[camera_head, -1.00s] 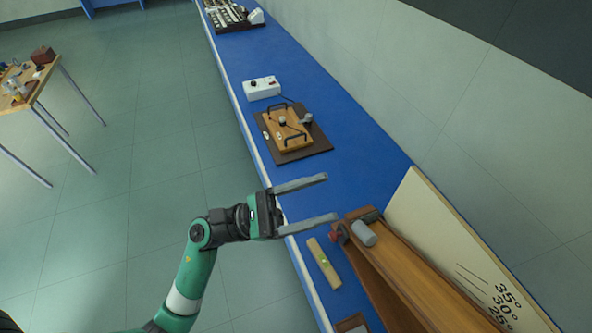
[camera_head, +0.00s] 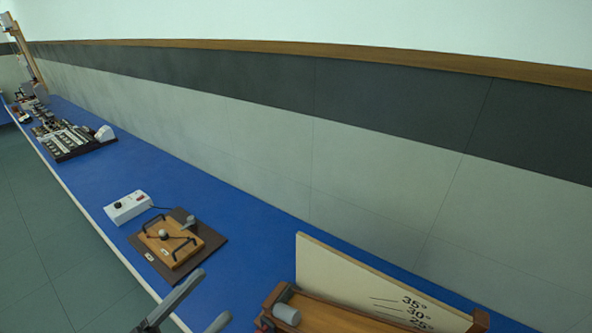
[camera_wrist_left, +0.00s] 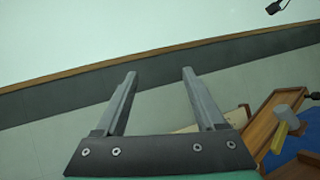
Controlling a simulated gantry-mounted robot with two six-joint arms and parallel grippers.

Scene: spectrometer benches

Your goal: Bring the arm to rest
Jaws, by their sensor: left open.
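My left gripper (camera_head: 197,309) shows only by its two grey fingers at the bottom edge of the head view. The fingers are apart with nothing between them. In the left wrist view the same gripper (camera_wrist_left: 158,78) is open and empty, with the wall behind it. The rest of my left arm is out of the head view. My right gripper is in neither view.
A blue bench (camera_head: 245,225) runs along the wall. On it are a wooden ramp with an angle board (camera_head: 365,285), a wooden apparatus on a brown board (camera_head: 218,253), a white box (camera_head: 127,207) and a keyed device (camera_head: 68,140). Bare bench lies between them.

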